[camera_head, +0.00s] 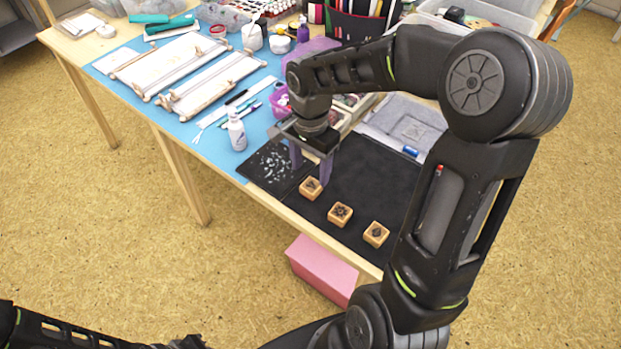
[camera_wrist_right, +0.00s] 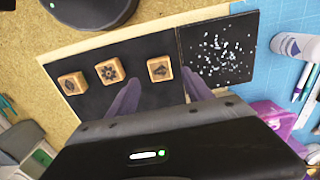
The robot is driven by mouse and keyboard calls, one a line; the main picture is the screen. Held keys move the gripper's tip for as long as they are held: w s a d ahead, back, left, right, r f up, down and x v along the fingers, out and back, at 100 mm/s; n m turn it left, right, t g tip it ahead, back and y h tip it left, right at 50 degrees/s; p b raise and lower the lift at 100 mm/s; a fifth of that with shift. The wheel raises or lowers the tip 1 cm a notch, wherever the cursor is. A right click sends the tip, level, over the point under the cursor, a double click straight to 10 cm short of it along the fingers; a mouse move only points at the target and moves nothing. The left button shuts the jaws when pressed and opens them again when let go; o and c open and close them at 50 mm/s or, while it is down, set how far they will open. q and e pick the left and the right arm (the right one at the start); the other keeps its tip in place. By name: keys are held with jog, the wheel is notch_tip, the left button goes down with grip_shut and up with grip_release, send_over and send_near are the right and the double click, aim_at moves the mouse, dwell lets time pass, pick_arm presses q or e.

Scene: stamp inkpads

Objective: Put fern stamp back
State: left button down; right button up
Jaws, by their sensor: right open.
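Three small wooden block stamps with dark designs stand in a row on a black mat (camera_head: 375,185): a left one (camera_head: 311,188), a middle one (camera_head: 340,214) and a right one (camera_head: 375,234). The designs are too small to tell which is the fern. My right gripper (camera_head: 311,174) is open and empty, fingers pointing down by the left stamp. In the wrist view that stamp (camera_wrist_right: 160,68) appears between and just beyond the fingertips (camera_wrist_right: 161,79), not gripped. The other two stamps show to its left, (camera_wrist_right: 110,71) and (camera_wrist_right: 73,83).
A speckled black pad (camera_head: 272,166) lies beside the mat. A white bottle (camera_head: 236,130) stands on the blue cutting mat (camera_head: 255,75). A grey tray (camera_head: 405,120) and purple containers lie behind. A pink box (camera_head: 322,268) is below the table's front edge.

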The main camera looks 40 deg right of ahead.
aim_at(310, 186)
notch_tip(310, 186, up, 6)
jog(key=shift+f, duration=0.15)
dwell(0.7)
